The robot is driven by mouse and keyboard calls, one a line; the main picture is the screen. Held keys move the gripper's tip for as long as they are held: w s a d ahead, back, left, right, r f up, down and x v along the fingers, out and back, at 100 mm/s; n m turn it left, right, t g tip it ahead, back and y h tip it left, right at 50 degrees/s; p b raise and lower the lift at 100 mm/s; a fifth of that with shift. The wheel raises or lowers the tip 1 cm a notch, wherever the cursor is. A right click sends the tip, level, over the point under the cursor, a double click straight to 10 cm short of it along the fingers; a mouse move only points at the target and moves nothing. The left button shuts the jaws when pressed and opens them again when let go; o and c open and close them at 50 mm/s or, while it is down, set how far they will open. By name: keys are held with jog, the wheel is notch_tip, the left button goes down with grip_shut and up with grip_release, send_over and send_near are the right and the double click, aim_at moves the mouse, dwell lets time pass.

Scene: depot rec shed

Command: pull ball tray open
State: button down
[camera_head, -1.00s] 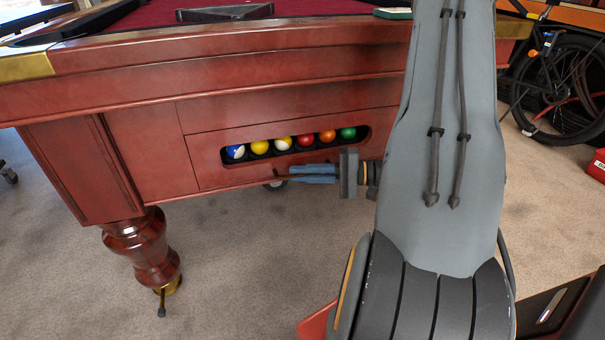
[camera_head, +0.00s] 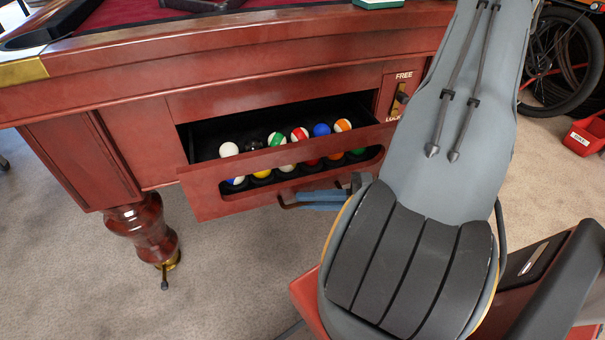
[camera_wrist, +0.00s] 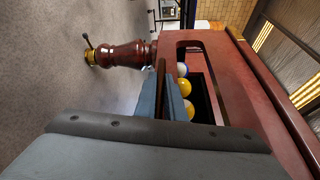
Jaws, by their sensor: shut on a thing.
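The ball tray (camera_head: 225,203) is a red wooden drawer in the side of the pool table (camera_head: 235,65). It stands partly out, with a dark gap behind its front. Several pool balls lie inside, such as a white ball (camera_head: 228,149) and a blue ball (camera_head: 321,129). Others show through the slot in its front. My gripper (camera_head: 318,200) is shut at the tray's lower front edge, on a dark handle (camera_head: 288,205) that my fingers and arm partly hide. In the wrist view, the blue-grey fingers (camera_wrist: 170,98) close around a dark bar beside the tray front (camera_wrist: 236,82).
A turned table leg (camera_head: 146,235) with a brass foot stands at left. A label plate reading "FREE" (camera_head: 396,95) is right of the tray. A red bin (camera_head: 585,135) and a bicycle wheel (camera_head: 562,60) are at right. Carpet (camera_head: 240,270) in front is clear.

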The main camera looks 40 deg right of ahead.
jog(key=s+a+p, duration=0.2)
jog(key=s, duration=0.4)
jog(key=shift+s, duration=0.2)
jog(key=shift+d, duration=0.1)
jog(key=c, duration=1.8)
grip_release()
jog(key=shift+c, duration=0.2)
jog(key=p+v, duration=0.1)
jog(key=v, duration=0.6)
jog(key=shift+s+d, duration=0.25)
jog(key=shift+d, duration=0.1)
